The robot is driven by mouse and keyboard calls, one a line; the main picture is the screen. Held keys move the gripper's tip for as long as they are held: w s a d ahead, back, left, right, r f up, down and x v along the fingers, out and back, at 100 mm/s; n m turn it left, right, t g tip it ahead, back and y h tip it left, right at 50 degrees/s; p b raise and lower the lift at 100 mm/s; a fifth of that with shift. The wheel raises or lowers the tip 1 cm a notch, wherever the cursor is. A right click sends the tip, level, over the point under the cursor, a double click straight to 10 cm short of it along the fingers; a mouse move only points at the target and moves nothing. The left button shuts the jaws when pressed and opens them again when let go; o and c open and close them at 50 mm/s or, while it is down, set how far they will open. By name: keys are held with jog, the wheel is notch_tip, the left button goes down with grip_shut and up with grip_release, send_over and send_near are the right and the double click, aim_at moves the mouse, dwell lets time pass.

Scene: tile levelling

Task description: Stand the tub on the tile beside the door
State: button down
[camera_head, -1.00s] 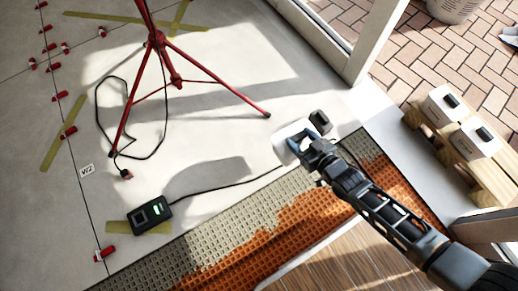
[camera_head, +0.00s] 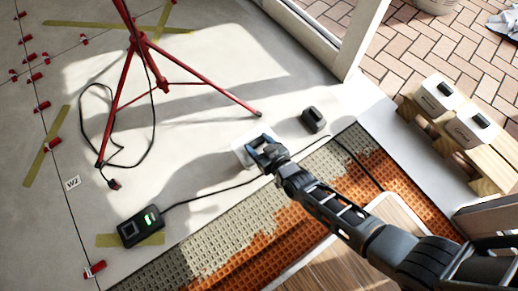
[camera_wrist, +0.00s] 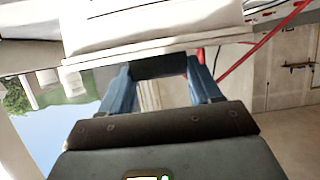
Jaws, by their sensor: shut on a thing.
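My gripper (camera_head: 262,147) is shut on the dark handle (camera_wrist: 158,66) of a white tub (camera_head: 241,147). In the head view the gripper and forearm hide much of the tub, which is over the pale tile floor (camera_head: 205,95). I cannot tell whether its underside touches the tile. In the wrist view the tub (camera_wrist: 150,25) fills the top, with blue fingers on either side of the handle. The door frame (camera_head: 357,40) is at the upper right, apart from the tub.
A black block (camera_head: 313,120) sits on the tile right of the tub. A red tripod (camera_head: 145,45), a cabled black box (camera_head: 141,226) and red clips (camera_head: 95,269) are to the left. Orange matting (camera_head: 290,222) lies below. Two similar tubs (camera_head: 437,97) stand on a wooden pallet (camera_head: 488,168).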

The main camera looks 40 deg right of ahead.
aim_at(260, 149)
jog(key=shift+f+b, duration=1.5)
jog(key=shift+f, duration=0.45)
jog(key=shift+r, duration=0.1)
jog(key=shift+c, duration=1)
grip_release()
jog(key=shift+f, duration=0.2)
jog(key=shift+s+r+p, duration=0.2)
jog(key=shift+r+p, duration=0.05)
jog(key=shift+p, duration=0.05)
jog(key=p+v, duration=0.5)
jog(key=v, duration=0.6)
jog(key=shift+s, duration=0.3)
jog(key=shift+r, duration=0.1)
